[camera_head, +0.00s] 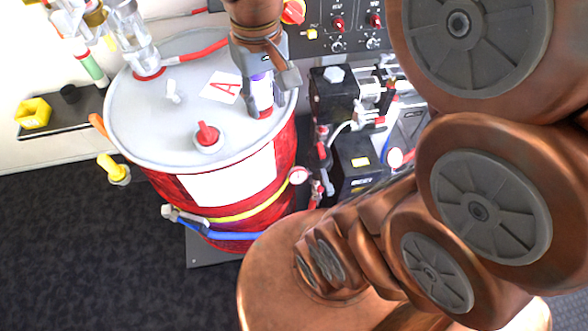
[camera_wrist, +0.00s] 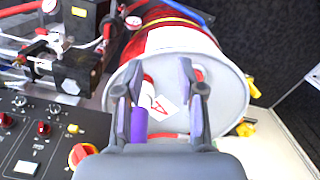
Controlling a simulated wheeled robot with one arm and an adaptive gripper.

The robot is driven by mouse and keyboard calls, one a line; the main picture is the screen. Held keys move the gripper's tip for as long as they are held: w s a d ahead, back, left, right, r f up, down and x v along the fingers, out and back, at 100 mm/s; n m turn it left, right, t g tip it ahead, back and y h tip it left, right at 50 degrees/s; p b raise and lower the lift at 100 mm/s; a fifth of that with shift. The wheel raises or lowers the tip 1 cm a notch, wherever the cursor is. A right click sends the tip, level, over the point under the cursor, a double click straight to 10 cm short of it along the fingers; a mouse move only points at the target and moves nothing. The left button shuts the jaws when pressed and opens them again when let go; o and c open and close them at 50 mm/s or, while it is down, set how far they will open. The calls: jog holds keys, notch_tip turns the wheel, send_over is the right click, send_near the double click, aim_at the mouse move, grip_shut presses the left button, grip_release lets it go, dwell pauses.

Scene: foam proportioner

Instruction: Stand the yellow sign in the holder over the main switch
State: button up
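The main switch appears to be the red knob on a yellow plate (camera_head: 293,12) at the top of the head view; it also shows in the wrist view (camera_wrist: 82,155). I cannot make out a yellow sign or its holder for certain in either view. My gripper (camera_head: 268,108) points down over the right side of the drum lid. In the wrist view my gripper's fingers (camera_wrist: 160,98) are spread apart, with no sign between them. A purple-banded upright fitting (camera_wrist: 139,125) shows beside the left finger; I cannot tell whether they touch.
Black pump units (camera_head: 335,95) stand right. Dark floor lies open at lower left.

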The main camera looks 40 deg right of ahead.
jog(key=s+a+f+n+g, duration=0.1)
jog(key=s+a+f, duration=0.1)
jog(key=s+f, duration=0.6)
jog(key=s, duration=0.3)
jog(key=shift+a, duration=0.15)
jog(key=shift+f, duration=0.1)
jog(key=shift+f+b, duration=0.75)
jog(key=shift+b, duration=0.1)
